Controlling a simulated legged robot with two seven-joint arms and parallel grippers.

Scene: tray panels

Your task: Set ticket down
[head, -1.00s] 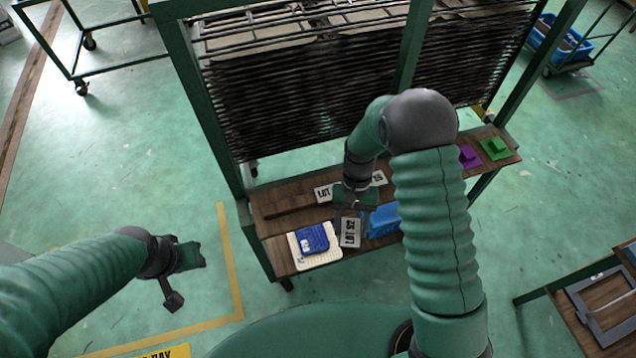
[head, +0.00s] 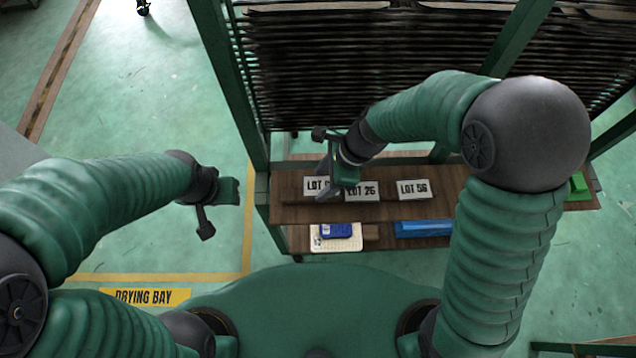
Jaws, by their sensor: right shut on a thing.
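My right gripper (head: 328,184) is over the left part of the wooden shelf (head: 290,208), shut on a white ticket (head: 315,186) whose print begins "LOT 5". The fingers cover the end of that print. I cannot tell whether the held ticket touches the shelf. A ticket reading LOT 26 (head: 363,192) is just right of the gripper, and one reading LOT 56 (head: 413,190) is further right. My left gripper (head: 221,208) is open and empty over the floor, left of the shelf.
Below, a blue box (head: 336,230) sits on a cream tray (head: 350,243), with a blue bin (head: 425,229) to the right. A green block (head: 579,184) is at the shelf's right end. The dark slatted rack (head: 340,75) rises behind.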

